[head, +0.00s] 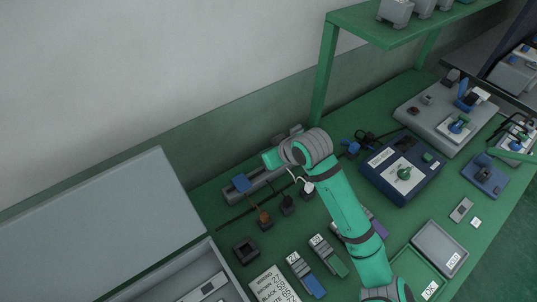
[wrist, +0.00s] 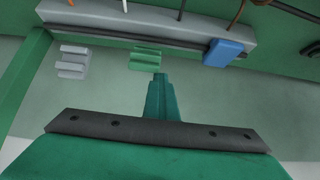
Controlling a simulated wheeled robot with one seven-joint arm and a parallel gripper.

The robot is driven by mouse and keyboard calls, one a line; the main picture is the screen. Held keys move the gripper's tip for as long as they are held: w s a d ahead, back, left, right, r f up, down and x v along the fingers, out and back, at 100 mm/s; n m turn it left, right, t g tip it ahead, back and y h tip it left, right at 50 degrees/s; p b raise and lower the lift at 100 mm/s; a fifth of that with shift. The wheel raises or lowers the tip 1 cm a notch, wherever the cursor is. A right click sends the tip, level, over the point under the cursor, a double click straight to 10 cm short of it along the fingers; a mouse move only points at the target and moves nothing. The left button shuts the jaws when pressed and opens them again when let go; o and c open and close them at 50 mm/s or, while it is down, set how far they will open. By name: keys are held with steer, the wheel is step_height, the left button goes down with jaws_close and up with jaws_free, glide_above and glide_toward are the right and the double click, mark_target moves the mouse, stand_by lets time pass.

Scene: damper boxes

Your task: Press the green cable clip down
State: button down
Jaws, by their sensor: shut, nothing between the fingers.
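The green cable clip (wrist: 147,58) shows in the wrist view at the near edge of a long grey bar (wrist: 115,17). A dark cable (wrist: 130,38) runs along the bar beside it. My gripper (wrist: 160,78) is shut and empty, its tips just below the green clip in the picture. I cannot tell whether they touch it. A grey clip (wrist: 73,62) is to its left and a blue clip (wrist: 225,52) to its right, the blue one lying over the cable. In the head view the blue clip (head: 241,182) is at the bar's left end; my arm hides the green clip.
A blue device box (head: 402,168) stands right of my arm. Small dark connectors (head: 264,220) on cables lie in front of the bar. An open grey box (head: 212,262) is at the left. A green shelf (head: 400,35) rises behind the bench.

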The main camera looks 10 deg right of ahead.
steer(key=shift+w+d+f, duration=0.15)
steer(key=shift+w+d, duration=0.3)
steer(key=shift+d, duration=0.15)
steer(key=shift+a, duration=0.35)
